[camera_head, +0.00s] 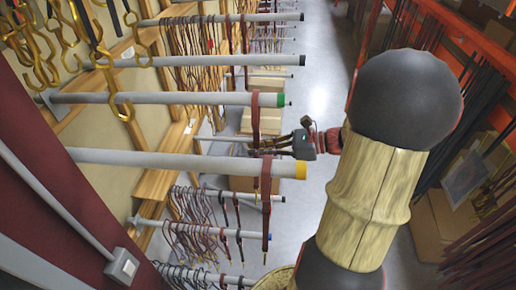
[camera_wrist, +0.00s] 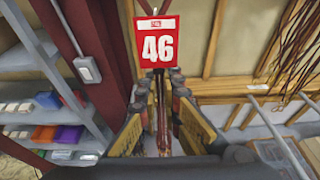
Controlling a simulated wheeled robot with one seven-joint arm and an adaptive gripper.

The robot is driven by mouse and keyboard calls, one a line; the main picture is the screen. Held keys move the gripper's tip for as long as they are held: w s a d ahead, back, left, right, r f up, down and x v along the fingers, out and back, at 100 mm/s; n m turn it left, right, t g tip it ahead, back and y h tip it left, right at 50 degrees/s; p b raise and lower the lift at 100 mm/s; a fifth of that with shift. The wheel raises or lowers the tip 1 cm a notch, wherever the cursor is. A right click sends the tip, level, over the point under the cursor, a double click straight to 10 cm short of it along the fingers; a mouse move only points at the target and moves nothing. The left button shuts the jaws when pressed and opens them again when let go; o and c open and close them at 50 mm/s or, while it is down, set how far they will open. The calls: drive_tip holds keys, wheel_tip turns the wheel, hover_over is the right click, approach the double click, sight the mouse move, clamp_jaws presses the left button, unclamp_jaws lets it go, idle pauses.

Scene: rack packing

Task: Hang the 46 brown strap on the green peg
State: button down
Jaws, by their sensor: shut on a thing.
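My gripper (camera_head: 262,149) is between the green peg and the yellow-tipped peg, to the left of my wrist. In the wrist view, its fingers (camera_wrist: 163,88) are shut on the brown strap (camera_wrist: 163,118), a thin band between them. A red and white 46 tag (camera_wrist: 158,46) stands just beyond the fingertips. The green peg (camera_head: 180,98) is a grey bar with a green end. A red-brown strap (camera_head: 255,118) shows at this peg close to the green end, with its lower part reaching down to my gripper. I cannot tell whether this is the held strap.
A yellow-tipped peg (camera_head: 190,160) runs just below my gripper, with another red-brown strap (camera_head: 266,205) hanging near its end. Black-tipped pegs (camera_head: 200,60) lie above. Gold hooks (camera_head: 118,90) hang at upper left. Thin cords crowd the lower pegs. Grey floor (camera_head: 318,100) is clear beside the rack.

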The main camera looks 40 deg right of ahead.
idle(0.4)
drive_tip(key=c, duration=1.9)
unclamp_jaws()
drive_tip(key=v, duration=1.2)
drive_tip(key=shift+r, duration=0.1)
